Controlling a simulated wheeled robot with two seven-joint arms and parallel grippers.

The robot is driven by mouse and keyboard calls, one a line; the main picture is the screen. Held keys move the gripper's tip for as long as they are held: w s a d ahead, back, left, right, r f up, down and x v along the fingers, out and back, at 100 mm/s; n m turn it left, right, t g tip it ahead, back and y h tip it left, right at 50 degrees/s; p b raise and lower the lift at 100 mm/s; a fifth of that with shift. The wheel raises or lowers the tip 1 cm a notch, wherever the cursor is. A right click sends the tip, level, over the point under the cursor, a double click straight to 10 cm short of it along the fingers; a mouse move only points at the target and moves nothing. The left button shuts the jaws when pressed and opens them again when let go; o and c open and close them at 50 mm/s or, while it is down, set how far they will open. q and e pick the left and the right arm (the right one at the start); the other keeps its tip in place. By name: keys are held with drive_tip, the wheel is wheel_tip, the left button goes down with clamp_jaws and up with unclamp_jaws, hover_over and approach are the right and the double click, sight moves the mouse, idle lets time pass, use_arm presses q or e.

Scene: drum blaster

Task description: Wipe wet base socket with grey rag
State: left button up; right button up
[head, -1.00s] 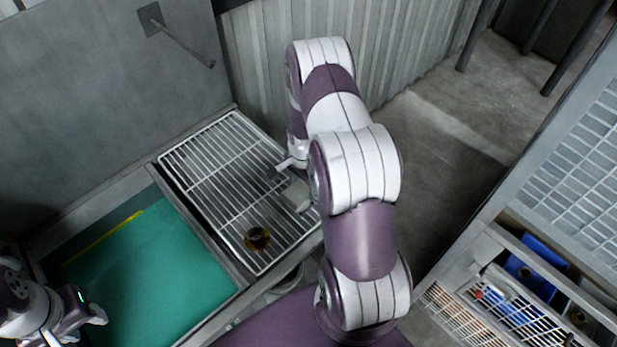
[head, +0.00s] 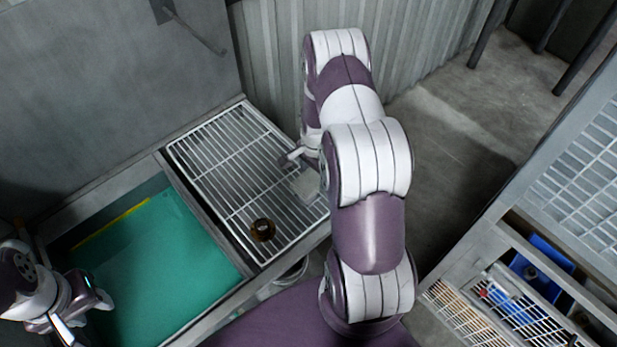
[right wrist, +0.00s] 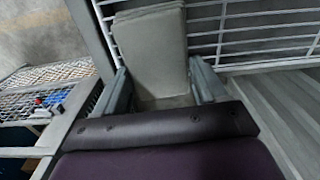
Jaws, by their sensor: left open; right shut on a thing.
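A small round brass-brown socket (head: 262,229) sits on the wire rack (head: 205,160), near its front edge; I cannot tell whether it is wet. My right gripper (right wrist: 160,92) is shut on the pale grey rag (right wrist: 155,42), which sticks out flat beyond the fingers over the rack bars. In the head view the rag (head: 307,186) shows partly beside my right arm, to the right of and farther back than the socket, apart from it. My left gripper (head: 92,312) is open at the lower left, at the edge of the green surface, with nothing seen in it.
A green-floored tray (head: 155,265) with a yellow strip lies left of the rack. A grey wall with a rod (head: 195,32) stands behind. A bench at the right holds a blue bin (head: 540,262) and wire baskets. Open floor lies between.

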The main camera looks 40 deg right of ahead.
sight(306, 183)
drive_tip(key=shift+d, duration=0.45)
drive_tip(key=shift+a, duration=0.15)
drive_tip(key=shift+s+a+r+p, duration=0.1)
drive_tip(key=shift+a+p, duration=0.2)
drive_tip(key=shift+a, duration=0.6)
drive_tip(key=shift+s+a, duration=0.15)
drive_tip(key=shift+a, duration=1.1)
drive_tip(key=shift+d, duration=0.15)
drive_tip(key=shift+w+d+b, duration=0.15)
drive_tip(key=shift+d, duration=0.95)
drive_tip(key=shift+w+d+b, duration=0.1)
drive_tip(key=shift+d+b, duration=0.05)
drive_tip(key=shift+d, duration=0.9)
